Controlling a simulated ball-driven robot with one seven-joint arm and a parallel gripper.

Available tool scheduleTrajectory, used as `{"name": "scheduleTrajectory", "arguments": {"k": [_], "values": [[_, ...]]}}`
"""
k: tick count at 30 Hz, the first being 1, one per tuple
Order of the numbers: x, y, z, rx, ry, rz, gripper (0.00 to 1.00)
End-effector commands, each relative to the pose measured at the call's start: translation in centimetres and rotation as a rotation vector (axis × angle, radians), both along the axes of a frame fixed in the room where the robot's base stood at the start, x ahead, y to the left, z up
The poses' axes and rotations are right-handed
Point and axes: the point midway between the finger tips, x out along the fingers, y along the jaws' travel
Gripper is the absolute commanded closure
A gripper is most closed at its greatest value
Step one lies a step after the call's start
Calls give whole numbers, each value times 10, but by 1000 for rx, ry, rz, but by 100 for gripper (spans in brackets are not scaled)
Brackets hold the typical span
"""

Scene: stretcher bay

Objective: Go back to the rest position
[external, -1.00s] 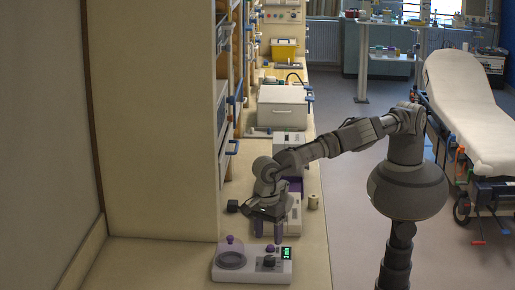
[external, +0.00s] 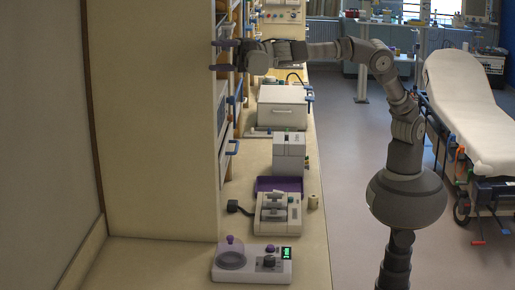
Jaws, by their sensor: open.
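My gripper (external: 222,56) is at the upper left of the external view, raised well above the counter at the end of my outstretched arm. Its two purple fingers point left, spread apart one above the other, with nothing between them. They overlap the edge of the tall beige cabinet (external: 150,120) in the picture; I cannot tell how near they are to it. Below, a white device (external: 252,276) with a clear dome, a purple knob and a green display stands on the counter, clear of my gripper.
The counter (external: 300,226) also holds a white instrument (external: 277,215), a purple tray (external: 278,184), a grey box-shaped device (external: 289,150) and a white lidded box (external: 283,106). Blue-handled drawers line the left. A stretcher (external: 465,100) stands at right. The floor between is clear.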

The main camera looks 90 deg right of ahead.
Motion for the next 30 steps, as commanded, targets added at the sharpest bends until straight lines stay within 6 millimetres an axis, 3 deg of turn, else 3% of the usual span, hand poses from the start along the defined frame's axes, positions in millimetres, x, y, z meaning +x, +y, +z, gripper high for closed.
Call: {"name": "scheduleTrajectory", "arguments": {"k": [1, 3, 7, 9, 12, 15, 19, 23, 30], "values": [[-4, -42, 17, 139, 66, -80, 36], [-11, -101, 29, 333, 178, -188, 36], [-42, -212, 31, 688, 369, -348, 36], [-71, -269, 25, 884, 457, -420, 36], [-126, -328, 14, 1143, 560, -491, 36], [-181, -357, 1, 1343, 641, -530, 36], [-228, -366, -10, 1491, 705, -556, 36], [-244, -366, -13, 1541, 730, -565, 36], [-244, -366, -11, 1543, 731, -564, 36]]}}
